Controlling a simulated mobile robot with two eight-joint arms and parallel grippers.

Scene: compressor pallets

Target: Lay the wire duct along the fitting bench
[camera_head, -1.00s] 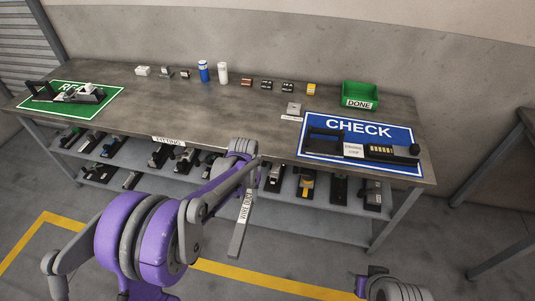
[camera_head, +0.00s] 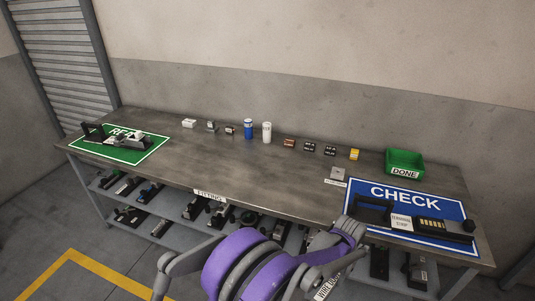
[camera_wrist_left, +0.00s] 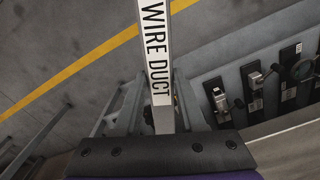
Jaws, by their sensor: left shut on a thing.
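The wire duct is a slim grey bar with a white label reading WIRE DUCT. In the left wrist view the duct (camera_wrist_left: 155,50) runs up from between the fingers of my left gripper (camera_wrist_left: 158,95), which is shut on it. In the head view only a short labelled piece of the duct (camera_head: 327,288) shows at the bottom edge, beside my purple and grey left arm, in front of the bench. The left fingers are mostly hidden there. The fitting bench (camera_head: 250,175) has a FITTING label (camera_head: 209,195) on its front edge. My right gripper is out of view.
A green mat (camera_head: 90,150) with a part lies at the left, a blue CHECK mat (camera_head: 440,235) with a terminal strip (camera_head: 432,223) at the right. The bench's middle is clear.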

